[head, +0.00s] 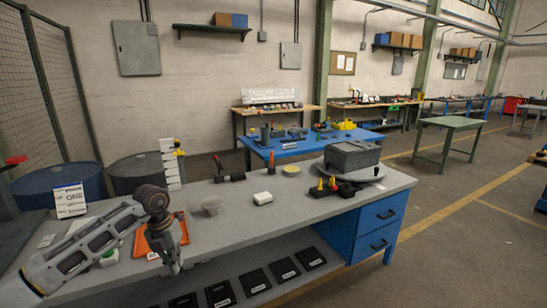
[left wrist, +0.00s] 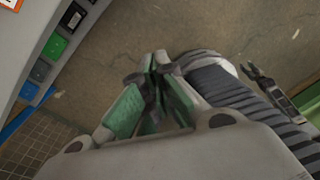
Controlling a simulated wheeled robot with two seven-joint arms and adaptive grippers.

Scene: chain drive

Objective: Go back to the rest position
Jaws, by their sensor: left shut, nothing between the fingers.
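My left arm reaches in from the left in the head view. My left gripper (head: 172,262) points down at the front edge of the grey workbench (head: 240,222), just in front of an orange tray (head: 160,240). In the left wrist view its green-padded fingers (left wrist: 157,90) are closed together with nothing between them, over bare floor. My right gripper does not show in the head view. A dark pronged part stands at the right of the left wrist view; I cannot tell what it is.
Black trays (head: 254,281) lie on the lower shelf. Blue drawers (head: 380,226) close the right end.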

